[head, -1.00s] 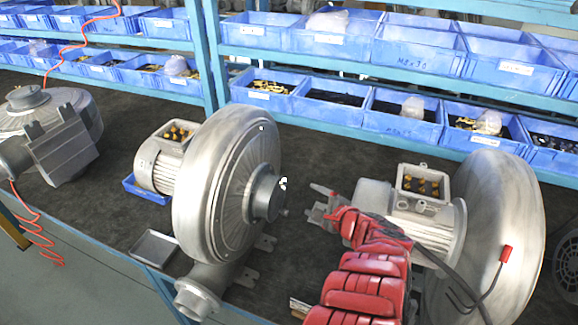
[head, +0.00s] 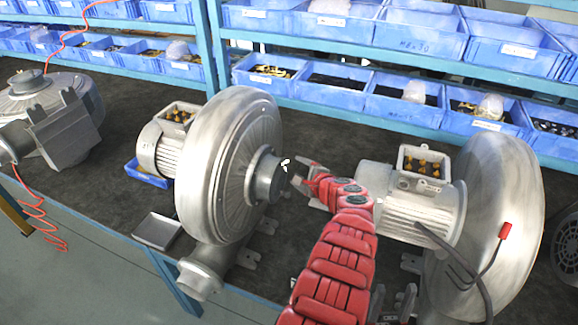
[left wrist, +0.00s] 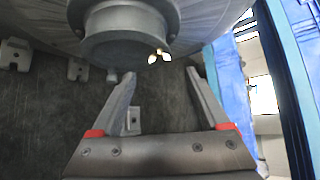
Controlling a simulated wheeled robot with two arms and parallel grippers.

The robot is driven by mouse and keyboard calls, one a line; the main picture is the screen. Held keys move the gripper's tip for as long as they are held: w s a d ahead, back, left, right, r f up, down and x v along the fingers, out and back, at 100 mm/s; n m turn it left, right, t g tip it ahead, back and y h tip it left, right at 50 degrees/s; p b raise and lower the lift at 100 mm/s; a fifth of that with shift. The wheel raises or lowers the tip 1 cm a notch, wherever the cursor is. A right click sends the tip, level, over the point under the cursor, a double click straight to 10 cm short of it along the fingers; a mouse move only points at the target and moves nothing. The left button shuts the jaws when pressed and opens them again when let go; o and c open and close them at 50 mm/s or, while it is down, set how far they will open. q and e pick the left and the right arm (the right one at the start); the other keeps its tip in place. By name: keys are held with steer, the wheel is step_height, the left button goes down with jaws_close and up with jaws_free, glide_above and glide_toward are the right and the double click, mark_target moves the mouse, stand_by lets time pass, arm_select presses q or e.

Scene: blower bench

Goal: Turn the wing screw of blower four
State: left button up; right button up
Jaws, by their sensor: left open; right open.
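The wing screw (head: 285,163) is a small bright piece on the side of the round hub (head: 268,177) of the middle blower (head: 228,160). In the left wrist view the wing screw (left wrist: 158,56) shows pale at the hub's lower rim. My left gripper (head: 299,172) is open, just right of the hub, with its fingers pointing at it. In the left wrist view its fingertips (left wrist: 160,75) lie either side of the screw, with nothing held and a gap visible. My right gripper (head: 395,303) shows partly at the bottom edge, open. No blower number is readable.
Another blower (head: 490,200) with a motor and dark cable stands close right of my left arm. A further blower (head: 55,110) is at the far left. A small metal tray (head: 157,231) lies at the bench's front edge. Blue bins (head: 400,105) line the shelves behind.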

mark_target(287, 166)
arm_select(q)
steer(key=x, duration=0.4)
steer(key=shift+s, duration=0.1)
steer(key=shift+w+a+f+p, duration=0.15)
steer(key=shift+w+a+p, duration=0.35)
steer(key=shift+w, duration=0.3)
steer(key=shift+w+a+f, duration=0.2)
steer(key=shift+w+f, duration=0.15)
steer(key=shift+f, duration=0.15)
jaws_close()
